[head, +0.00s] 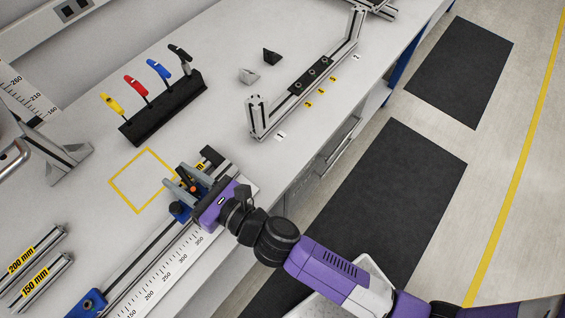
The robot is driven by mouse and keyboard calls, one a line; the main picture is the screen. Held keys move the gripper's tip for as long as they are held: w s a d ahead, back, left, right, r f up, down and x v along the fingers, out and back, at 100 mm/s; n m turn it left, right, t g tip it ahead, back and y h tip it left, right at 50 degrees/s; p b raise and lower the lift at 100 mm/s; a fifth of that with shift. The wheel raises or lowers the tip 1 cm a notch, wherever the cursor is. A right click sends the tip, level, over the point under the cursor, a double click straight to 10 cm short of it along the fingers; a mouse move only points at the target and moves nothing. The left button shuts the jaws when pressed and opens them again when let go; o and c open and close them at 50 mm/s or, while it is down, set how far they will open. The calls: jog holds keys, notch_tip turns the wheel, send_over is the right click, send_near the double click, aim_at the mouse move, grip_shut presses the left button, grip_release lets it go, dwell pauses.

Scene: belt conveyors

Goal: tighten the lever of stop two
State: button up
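My gripper (182,184) is over the far end of a rail with a printed scale (172,272), pointing to the left. Its grey fingers are close to a blue stop (180,211) with a black knob. A small orange part (193,187) shows between or just behind the fingers; I cannot tell whether they touch it or how far they are closed. My gripper's body hides part of this stop. Another blue stop (93,301) sits on the rail at the lower left, near the bottom edge. No number is readable on either stop, and the lever's position cannot be made out.
A yellow square outline (113,187) lies left of my gripper. A black rack (165,112) holds several coloured-handled tools. Bars marked 200 mm (37,252) and 150 mm (47,281) lie at the left. An aluminium frame (268,127) stands farther back.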

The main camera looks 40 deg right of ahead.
aim_at(199, 191)
jog(key=shift+s+a+r+y+p, duration=0.15)
jog(key=shift+r+y+p, duration=0.15)
jog(key=shift+p, duration=0.2)
jog(key=v, duration=0.2)
jog(key=b+v, duration=0.1)
jog(key=v, duration=0.2)
jog(key=b+v, duration=0.1)
jog(key=v, duration=0.2)
jog(key=shift+f, duration=0.35)
jog(key=s+d+n+h, duration=0.1)
jog(key=s+d+n, duration=0.1)
jog(key=s+d+f+n+h, duration=0.1)
jog(key=s+d+n, duration=0.1)
jog(key=d+n, duration=0.1)
jog(key=s+d+f+n+g, duration=0.1)
jog(key=s+d+n, duration=0.1)
jog(key=n, duration=0.1)
jog(key=shift+d+f+h, duration=0.25)
jog(key=shift+h, duration=0.15)
jog(key=s+d+r+n+h+b, duration=0.1)
jog(key=s+d+r+n+h, duration=0.2)
jog(key=s+d+n, duration=0.7)
jog(key=shift+s+r+n+h, duration=0.5)
jog(key=shift+s+n, duration=0.6)
jog(key=shift+n, duration=1.9)
jog(key=shift+f, duration=0.15)
